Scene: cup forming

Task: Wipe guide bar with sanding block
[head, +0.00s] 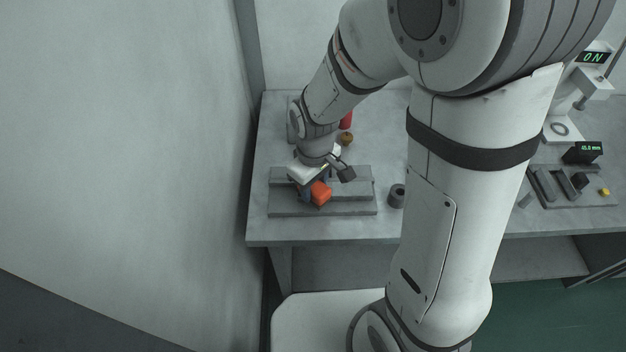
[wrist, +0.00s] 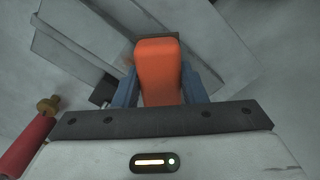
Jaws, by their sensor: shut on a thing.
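An orange sanding block (head: 320,193) is held in my gripper (head: 313,189), low over the grey guide bar fixture. In the wrist view the orange sanding block (wrist: 158,72) sits between the two blue fingers of my gripper (wrist: 160,88), which is shut on it. The guide bar (head: 352,178) is a grey raised bar along the back of a flat grey base plate (head: 345,209) on the table. In the wrist view, grey slabs of this fixture (wrist: 85,40) lie beyond the block. I cannot tell whether the block touches the bar.
A grey hollow cylinder (head: 397,196) stands right of the fixture. Behind my gripper are a red-handled tool (head: 346,120) and a brown knob (head: 347,139). A wall (head: 180,130) rises at left.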

